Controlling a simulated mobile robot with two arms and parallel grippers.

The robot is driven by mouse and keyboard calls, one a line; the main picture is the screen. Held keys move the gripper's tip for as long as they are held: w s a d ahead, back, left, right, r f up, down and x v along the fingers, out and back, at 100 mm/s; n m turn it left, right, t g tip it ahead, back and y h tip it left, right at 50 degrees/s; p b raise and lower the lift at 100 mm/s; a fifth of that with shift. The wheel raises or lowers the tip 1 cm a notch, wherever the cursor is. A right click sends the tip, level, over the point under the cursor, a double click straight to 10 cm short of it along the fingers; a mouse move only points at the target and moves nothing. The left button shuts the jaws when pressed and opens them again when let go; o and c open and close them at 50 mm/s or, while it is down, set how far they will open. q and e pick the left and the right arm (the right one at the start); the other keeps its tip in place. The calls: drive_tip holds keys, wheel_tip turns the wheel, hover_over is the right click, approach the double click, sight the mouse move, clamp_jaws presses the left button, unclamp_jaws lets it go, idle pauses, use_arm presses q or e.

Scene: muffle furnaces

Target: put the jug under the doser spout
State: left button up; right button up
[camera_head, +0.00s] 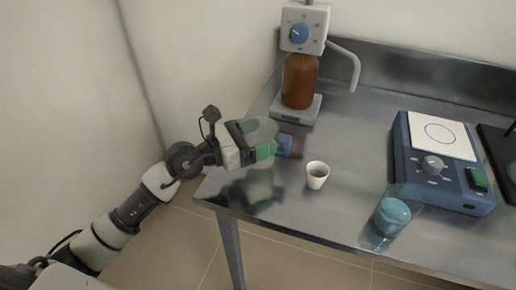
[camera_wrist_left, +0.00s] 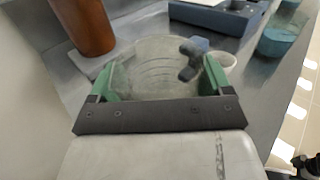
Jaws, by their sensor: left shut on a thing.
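My left gripper (camera_head: 262,146) has green fingers and is shut on a clear jug (camera_head: 262,129), above the left end of the steel table. In the left wrist view, the jug (camera_wrist_left: 155,72) sits between the green fingers (camera_wrist_left: 155,85); it has measuring lines and a blue-grey handle (camera_wrist_left: 190,62). The doser (camera_head: 305,35) stands behind it on an amber bottle (camera_head: 299,80). Its spout (camera_head: 354,68) reaches out to the right and bends down. The jug is left of and nearer than the spout, apart from it. My right gripper is not in view.
A small white cup (camera_head: 317,175) stands right of the gripper. A blue beaker (camera_head: 392,215) is near the table's front edge. A blue hotplate stirrer (camera_head: 440,165) stands at right. The steel table (camera_head: 345,135) is bare below the spout.

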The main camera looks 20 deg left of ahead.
use_arm(q)
drive_tip(key=shift+f, duration=1.4)
drive_tip(key=shift+b, duration=0.35)
